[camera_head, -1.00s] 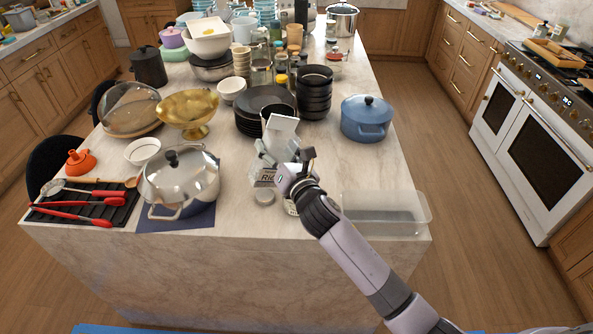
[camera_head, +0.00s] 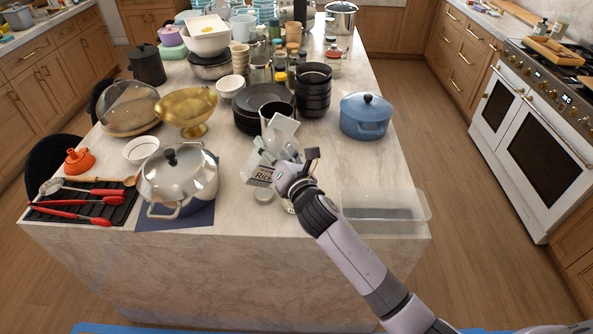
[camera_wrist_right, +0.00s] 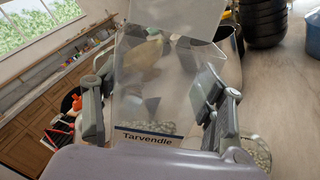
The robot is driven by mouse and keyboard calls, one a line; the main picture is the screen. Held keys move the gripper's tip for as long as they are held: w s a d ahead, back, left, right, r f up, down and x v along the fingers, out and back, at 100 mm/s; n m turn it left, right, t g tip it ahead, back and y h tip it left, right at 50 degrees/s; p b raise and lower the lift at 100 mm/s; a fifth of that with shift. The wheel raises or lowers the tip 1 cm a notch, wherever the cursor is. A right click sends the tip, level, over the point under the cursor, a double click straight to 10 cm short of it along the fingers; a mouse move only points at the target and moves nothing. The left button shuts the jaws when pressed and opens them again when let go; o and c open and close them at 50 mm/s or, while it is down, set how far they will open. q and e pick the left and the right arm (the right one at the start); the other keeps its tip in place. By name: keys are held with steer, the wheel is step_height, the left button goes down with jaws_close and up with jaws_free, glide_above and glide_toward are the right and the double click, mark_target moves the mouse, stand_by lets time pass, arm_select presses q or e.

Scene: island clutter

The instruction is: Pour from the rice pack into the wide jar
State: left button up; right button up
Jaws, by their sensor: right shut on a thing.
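My right gripper (camera_head: 276,152) is shut on the rice pack (camera_head: 257,171), a clear pouch with a dark-lettered label. It holds the pack tilted above the near part of the island. In the wrist view, the pack (camera_wrist_right: 150,85) sits between the two fingers (camera_wrist_right: 155,105), with some pale grains low inside above the label. A glass jar (camera_wrist_right: 257,152) with grains in it shows at the lower right of the wrist view, beside the gripper. In the head view this jar (camera_head: 289,207) is mostly hidden behind my right wrist. My left gripper is out of view.
A small round pale thing (camera_head: 264,195) lies below the pack. A lidded steel pot (camera_head: 178,180) stands to the left, and a clear shallow tray (camera_head: 385,222) lies to the right. Black plates (camera_head: 264,105), black bowls (camera_head: 313,92) and a blue pot (camera_head: 365,117) stand behind.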

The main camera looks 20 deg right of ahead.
steer(key=shift+a+f+m, duration=0.1)
steer(key=shift+m, duration=0.4)
steer(key=shift+f+m, duration=0.4)
steer(key=shift+m, duration=0.4)
steer(key=shift+f+m+b, duration=0.45)
steer(key=shift+m, duration=0.35)
steer(key=shift+f+m+b, duration=0.3)
steer(key=shift+f+m, duration=0.25)
steer(key=shift+m, duration=0.25)
steer(key=shift+d+f+m+b, duration=0.35)
steer(key=shift+f+m, duration=0.2)
steer(key=shift+m, duration=0.25)
